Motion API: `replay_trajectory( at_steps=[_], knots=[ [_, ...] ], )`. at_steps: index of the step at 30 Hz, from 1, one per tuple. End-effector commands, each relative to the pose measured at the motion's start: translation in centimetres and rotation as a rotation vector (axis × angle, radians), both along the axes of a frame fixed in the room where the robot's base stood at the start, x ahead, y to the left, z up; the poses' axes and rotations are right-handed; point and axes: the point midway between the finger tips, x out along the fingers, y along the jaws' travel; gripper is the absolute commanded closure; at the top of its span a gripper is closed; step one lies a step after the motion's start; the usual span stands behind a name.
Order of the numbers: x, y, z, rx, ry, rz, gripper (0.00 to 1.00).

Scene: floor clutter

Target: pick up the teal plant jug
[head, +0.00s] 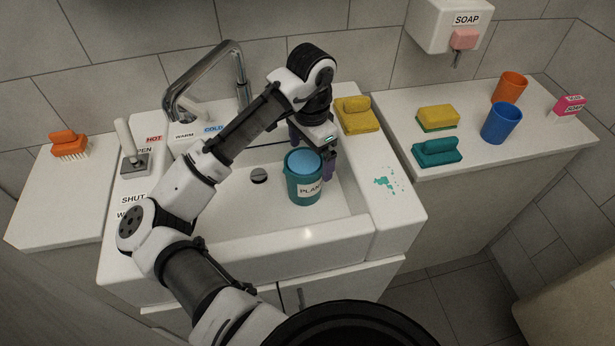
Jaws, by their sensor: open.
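The teal plant jug (304,190) stands upright in the white sink basin, right of the drain. Its label reads "PLAN", with the rest cut off by the curve. A blue surface shows inside its rim. My gripper (312,158) is open and points down at the jug's top. One dark finger shows at the right of the rim and the other at the back left, partly behind the jug. I cannot tell whether either finger touches it.
The chrome faucet (212,75) rises behind my arm. A lever (131,150) stands at left.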

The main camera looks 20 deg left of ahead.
Motion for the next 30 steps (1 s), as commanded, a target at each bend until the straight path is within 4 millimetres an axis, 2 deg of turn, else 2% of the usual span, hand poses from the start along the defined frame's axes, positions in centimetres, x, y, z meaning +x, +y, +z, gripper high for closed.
replay_trajectory(
  at_steps=[10, 19, 30],
  knots=[
    [-0.2, 0.7, -4.4, -0.001, 0.001, 0.001, 0.00],
    [-0.1, 0.7, -5.0, -0.001, -0.001, 0.000, 0.00],
    [-0.1, 0.7, -4.9, -0.001, -0.001, 0.000, 0.48]
  ],
)
